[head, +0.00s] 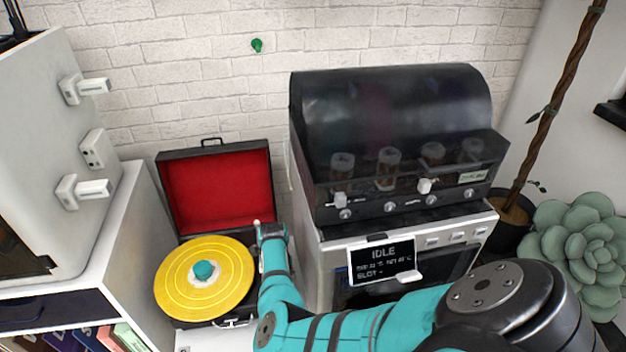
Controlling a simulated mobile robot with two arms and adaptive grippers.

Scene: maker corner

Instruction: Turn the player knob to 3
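The record player is an open dark case with a red-lined lid (218,190) and a yellow record (180,293) with a teal centre. A small pale tip, perhaps part of the tonearm, shows at the record's right. My teal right arm comes in from the lower right and covers the right side of the player. Its far end (272,240) is over that side, and its fingers cannot be made out. I cannot see a player knob or any numbers; that area is hidden behind the arm. My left gripper is not in view.
A black-hooded machine (390,110) with several glass cups stands right of the player, above a white unit with an IDLE display (382,260). A white cabinet (50,150) with protruding handles stands at left. A succulent (580,245) is at far right.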

